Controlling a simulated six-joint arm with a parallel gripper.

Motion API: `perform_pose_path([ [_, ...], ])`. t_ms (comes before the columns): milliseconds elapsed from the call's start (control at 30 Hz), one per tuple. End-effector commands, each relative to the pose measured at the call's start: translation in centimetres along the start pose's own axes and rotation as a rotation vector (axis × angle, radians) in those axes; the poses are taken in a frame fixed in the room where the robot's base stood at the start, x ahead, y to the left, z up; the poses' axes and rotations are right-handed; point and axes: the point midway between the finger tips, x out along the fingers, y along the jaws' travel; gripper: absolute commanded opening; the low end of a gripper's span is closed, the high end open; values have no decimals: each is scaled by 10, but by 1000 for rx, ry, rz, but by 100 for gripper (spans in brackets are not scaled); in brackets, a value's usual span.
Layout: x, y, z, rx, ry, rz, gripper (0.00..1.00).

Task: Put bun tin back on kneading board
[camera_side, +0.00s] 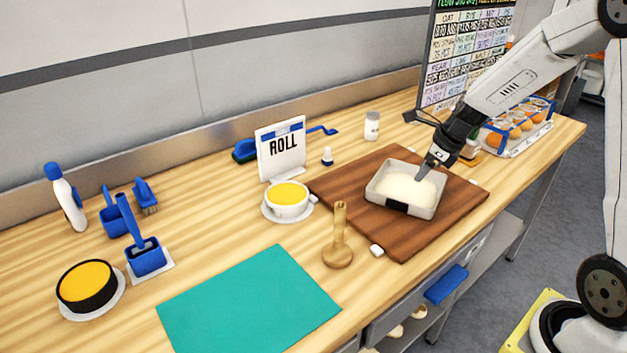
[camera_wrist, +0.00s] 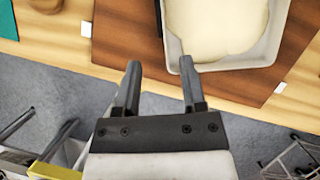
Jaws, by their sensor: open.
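The bun tin (camera_side: 372,192) is a pale grey rectangular tin with a dark patch on its near wall, holding pale dough (camera_side: 408,188). It rests on the brown wooden kneading board (camera_side: 345,190). My gripper (camera_side: 424,174) is at the tin's far right side in the side view, its tip overlapping the tin. In the wrist view my gripper (camera_wrist: 160,67) is open with nothing between the fingers. Its right fingertip overlaps a corner of the tin (camera_wrist: 262,52); the left one is over the board (camera_wrist: 122,30). I cannot tell whether the fingers touch the tin.
A wooden pestle-like tool (camera_side: 339,240) and a small white block (camera_side: 376,250) stand by the board's near edge. A yellow-filled bowl (camera_side: 288,196) and the ROLL sign (camera_side: 281,150) are to the left. An egg rack (camera_side: 522,125) is at right. A teal mat (camera_side: 248,305) lies clear.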

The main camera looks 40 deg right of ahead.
Motion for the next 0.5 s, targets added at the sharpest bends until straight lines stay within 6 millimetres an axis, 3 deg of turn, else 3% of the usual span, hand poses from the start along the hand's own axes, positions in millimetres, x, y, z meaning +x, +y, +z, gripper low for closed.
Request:
perform_pose_path([
  [267, 0, 4, 0, -44, 6, 1, 53],
  [500, 1, 32, -1, -348, 42, 9, 53],
])
